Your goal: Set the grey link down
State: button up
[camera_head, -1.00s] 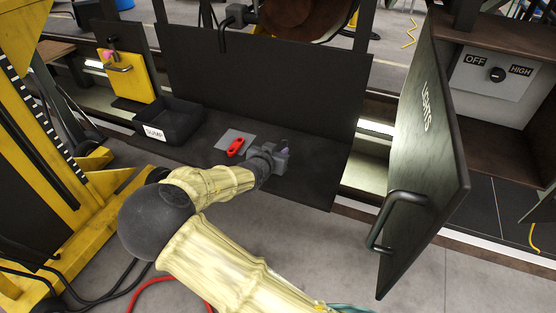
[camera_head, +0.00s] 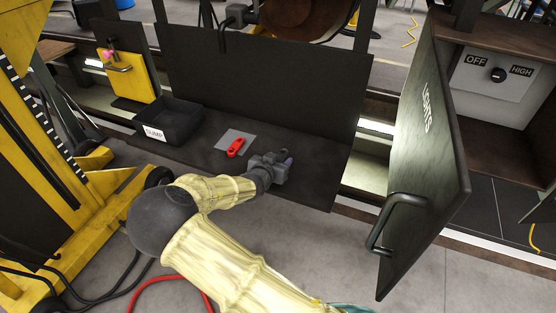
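My gripper (camera_head: 284,159) is low over the right part of the dark shelf, to the right of the red link. A small bluish-grey bit (camera_head: 289,161) shows at its fingertips. It may be part of the grey link, but it is too small to be sure. Whether the fingers are closed on it, and whether it touches the shelf, I cannot tell. A red link (camera_head: 236,147) lies on a flat grey plate (camera_head: 227,136) on the shelf (camera_head: 314,182).
A black bin labelled DUMP (camera_head: 178,123) stands at the shelf's left. A dark upright panel (camera_head: 270,85) backs the shelf. The open LIGHTS door (camera_head: 428,150) with its handle juts out at right. A yellow frame (camera_head: 65,180) stands at left.

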jog(key=shift+s+a, duration=0.15)
jog(key=shift+a, duration=0.05)
jog(key=shift+r, duration=0.2)
jog(key=v, duration=1)
jog(key=shift+s, duration=0.25)
jog(key=shift+v, duration=0.75)
